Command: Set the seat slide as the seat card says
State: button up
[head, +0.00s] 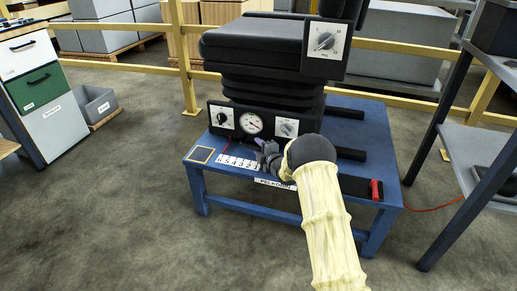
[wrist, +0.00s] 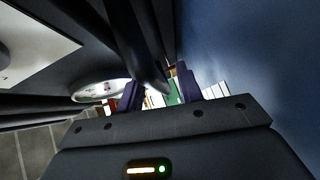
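The black seat (head: 262,50) stands on a blue table (head: 230,200). A row of white number tiles (head: 238,163) lies along the table's front left, below the seat's dial panel. My gripper (head: 268,153) is low in front of that panel, just right of the tiles. In the wrist view my two dark fingers (wrist: 160,95) stand apart, with a dark bar (wrist: 148,45) reaching down between them. Gaps show beside the bar, so the fingers do not look closed on it. Whether the bar is the seat slide's handle I cannot tell. I cannot identify the seat card.
The seat base carries a round gauge (head: 251,123) and knobs, with another knob plate (head: 325,42) higher up. A red handle (head: 376,189) is at the table's right. A grey shelf (head: 470,150) stands right, a drawer cabinet (head: 40,95) left. The floor in front is clear.

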jog(key=shift+d, duration=0.1)
jog(key=shift+s+d+r+p, duration=0.2)
jog(key=shift+s+d+p, duration=0.1)
jog(key=shift+s+p, duration=0.25)
jog(key=p+v, duration=0.6)
jog(key=v, duration=1)
jog(key=shift+a+f, duration=0.1)
